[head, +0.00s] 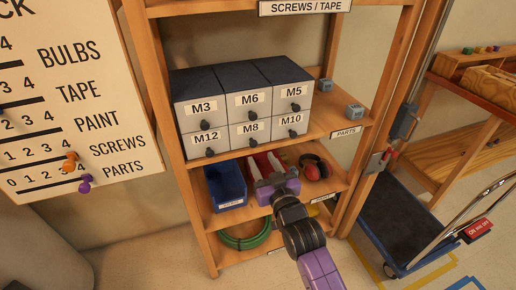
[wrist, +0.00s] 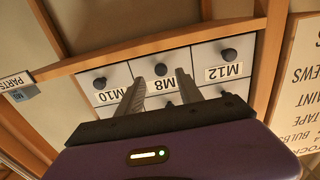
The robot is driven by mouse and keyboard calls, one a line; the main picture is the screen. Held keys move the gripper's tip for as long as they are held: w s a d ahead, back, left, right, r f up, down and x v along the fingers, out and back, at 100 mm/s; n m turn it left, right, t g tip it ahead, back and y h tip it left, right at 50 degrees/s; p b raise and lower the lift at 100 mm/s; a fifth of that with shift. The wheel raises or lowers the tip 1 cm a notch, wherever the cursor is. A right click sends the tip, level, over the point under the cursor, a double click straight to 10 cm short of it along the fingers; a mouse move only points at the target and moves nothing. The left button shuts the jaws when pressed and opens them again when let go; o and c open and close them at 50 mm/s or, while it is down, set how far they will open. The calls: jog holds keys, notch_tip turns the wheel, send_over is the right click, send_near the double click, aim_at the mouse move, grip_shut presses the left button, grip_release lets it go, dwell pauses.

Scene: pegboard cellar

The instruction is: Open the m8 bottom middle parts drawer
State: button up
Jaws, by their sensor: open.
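The M8 drawer (head: 250,136) is the bottom middle one of a grey-fronted cabinet on the shelf. It looks closed, flush with its neighbours. Its dark knob (head: 253,143) points out to the front. My gripper (head: 263,163) is in front of and below the drawer in the head view. In the wrist view, which is turned nearly upside down, the M8 drawer's knob (wrist: 160,69) shows near the tips of my gripper (wrist: 160,77). The fingers are apart, one on each side of the M8 label, with nothing held. I cannot tell the distance to the knob.
M12 (head: 207,144) and M10 (head: 290,125) drawers flank it, with M3, M6 and M5 above. A blue bin (head: 226,184) and red ear defenders (head: 314,167) sit on the shelf below. Wooden rack posts stand at both sides. A trolley (head: 405,225) is at right.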

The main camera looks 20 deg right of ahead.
aim_at(254, 146)
jog(key=w, duration=0.5)
jog(key=shift+w, duration=0.4)
grip_shut()
dwell(1.1)
